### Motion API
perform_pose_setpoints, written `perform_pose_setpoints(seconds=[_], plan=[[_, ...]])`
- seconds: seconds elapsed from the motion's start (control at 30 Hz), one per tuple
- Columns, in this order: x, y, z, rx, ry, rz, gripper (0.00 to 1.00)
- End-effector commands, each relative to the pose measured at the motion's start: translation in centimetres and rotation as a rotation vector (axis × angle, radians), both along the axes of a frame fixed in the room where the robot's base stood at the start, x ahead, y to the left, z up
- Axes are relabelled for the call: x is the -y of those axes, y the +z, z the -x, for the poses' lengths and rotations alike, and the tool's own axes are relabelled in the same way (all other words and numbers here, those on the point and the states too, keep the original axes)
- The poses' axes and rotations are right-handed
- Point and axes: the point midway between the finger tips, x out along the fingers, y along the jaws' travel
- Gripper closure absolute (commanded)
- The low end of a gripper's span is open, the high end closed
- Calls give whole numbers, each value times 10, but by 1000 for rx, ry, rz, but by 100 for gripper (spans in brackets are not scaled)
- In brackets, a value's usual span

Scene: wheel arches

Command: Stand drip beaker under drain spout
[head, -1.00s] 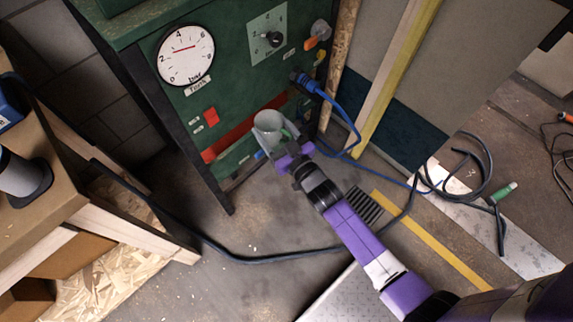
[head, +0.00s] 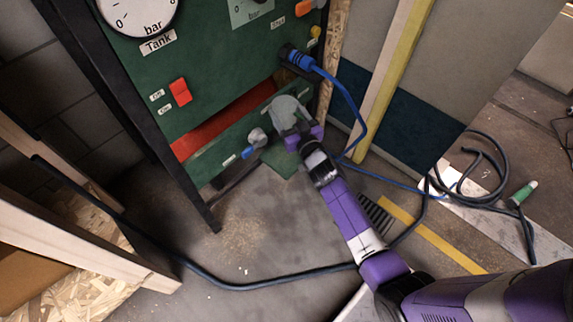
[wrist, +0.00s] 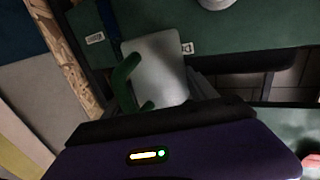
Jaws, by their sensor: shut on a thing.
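The drip beaker (head: 288,112), a pale grey cup, is in my gripper (head: 300,132) in front of the green panel. In the wrist view the beaker (wrist: 160,65) shows with its green handle (wrist: 124,80), close before my gripper. The fingertips are mostly hidden. A grey round fitting with a blue lever, which looks like the drain spout (head: 257,137), sits low on the panel. The beaker appears to the right of it and higher in the picture, not under it. A pale round end at the wrist view's top edge may be the same fitting (wrist: 215,3).
A blue plug and cable (head: 345,95) hang right of the beaker. A red switch (head: 180,91) and gauge (head: 138,10) are on the panel. A dark green flat patch (head: 280,161) lies below the beaker. A dark hose (head: 270,286) crosses the otherwise fairly clear floor.

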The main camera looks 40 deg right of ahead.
Motion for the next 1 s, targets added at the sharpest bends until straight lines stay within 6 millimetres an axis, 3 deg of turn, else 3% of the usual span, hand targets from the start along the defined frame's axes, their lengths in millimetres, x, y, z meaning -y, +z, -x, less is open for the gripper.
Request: perform_pose_setpoints(seconds=[0.27, 0.8, 1.0], plan=[[9, -32, -3, 1, -9, 1, 77], [9, -139, -2, 1, -9, 0, 77], [9, -164, -3, 2, -9, 1, 77]])
